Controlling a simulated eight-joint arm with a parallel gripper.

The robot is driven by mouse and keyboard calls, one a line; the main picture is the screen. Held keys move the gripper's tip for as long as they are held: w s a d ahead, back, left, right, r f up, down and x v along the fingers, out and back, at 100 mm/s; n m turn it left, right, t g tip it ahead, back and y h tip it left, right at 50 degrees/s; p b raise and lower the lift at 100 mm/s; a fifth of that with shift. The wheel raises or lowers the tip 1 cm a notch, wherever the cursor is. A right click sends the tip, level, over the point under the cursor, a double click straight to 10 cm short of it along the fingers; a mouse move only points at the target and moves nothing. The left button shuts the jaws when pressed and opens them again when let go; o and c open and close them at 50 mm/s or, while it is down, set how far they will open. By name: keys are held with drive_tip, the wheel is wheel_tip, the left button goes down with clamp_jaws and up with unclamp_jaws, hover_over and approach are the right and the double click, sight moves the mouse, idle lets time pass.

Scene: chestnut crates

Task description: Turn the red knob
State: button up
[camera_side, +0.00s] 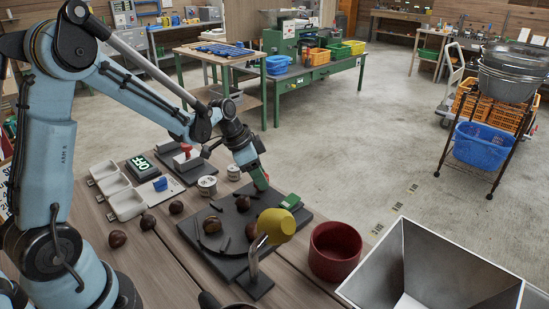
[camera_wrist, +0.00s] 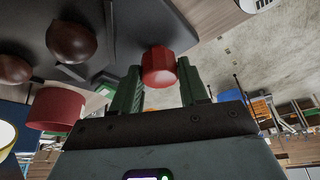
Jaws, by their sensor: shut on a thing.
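The red knob (camera_wrist: 159,66) is faceted and sits between the two green fingers of my gripper (camera_wrist: 160,84) in the wrist view. My gripper is shut on it, one finger on each side. In the side view my gripper (camera_side: 260,179) reaches down to the back part of a dark board (camera_side: 208,253); the knob is mostly hidden there by the fingers. I cannot tell from these frames how far the knob is turned.
Several chestnuts (camera_side: 211,225) lie on and around the board. A red bowl (camera_side: 335,251) and a metal hopper (camera_side: 430,270) are at right. A green block (camera_side: 290,201) lies close by.

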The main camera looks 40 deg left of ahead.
drive_tip(key=o, duration=1.1)
drive_tip(key=shift+c, duration=0.2)
drive_tip(key=v, duration=1.2)
drive_tip(key=shift+r, duration=0.1)
drive_tip(key=s+d+f+n+t+y, duration=0.1)
drive_tip(key=s+d+n+t+y, duration=0.1)
drive_tip(key=s+d+n, duration=0.4)
drive_tip(key=s+d+t, duration=0.1)
drive_tip(key=s+d, duration=0.1)
drive_tip(key=s, duration=0.2)
drive_tip(key=shift+s+n, duration=0.3)
drive_tip(key=shift+s, duration=0.1)
